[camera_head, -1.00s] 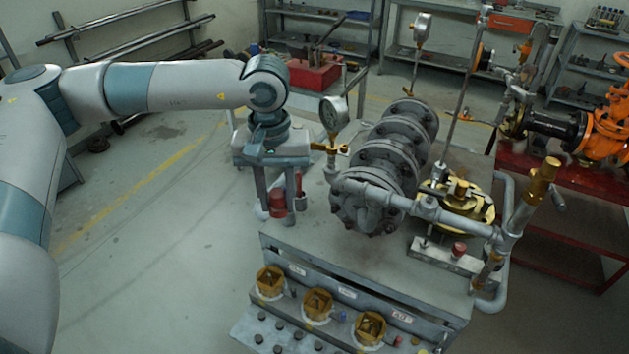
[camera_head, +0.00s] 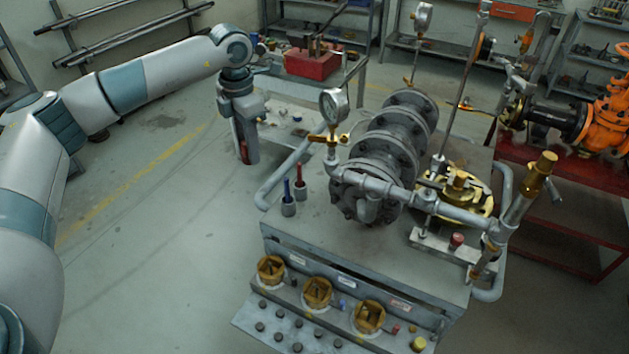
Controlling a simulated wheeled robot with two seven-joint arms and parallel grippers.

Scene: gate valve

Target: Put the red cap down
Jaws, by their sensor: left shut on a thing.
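My left gripper (camera_head: 248,157) hangs pointing down at the left, beside the front left edge of the rear bench (camera_head: 300,126). It is shut on the red cap (camera_head: 241,151), of which only a thin red strip shows between the fingers. The fingers hide the rest of the cap. I cannot tell how high the cap is above the surface below. My right gripper is not in view.
The grey workbench (camera_head: 325,228) holds a flanged valve assembly (camera_head: 385,165) with a pressure gauge (camera_head: 333,106). Blue- and red-handled tools (camera_head: 288,200) stand at its left. A red toolbox (camera_head: 312,63) sits behind. The floor at left is clear.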

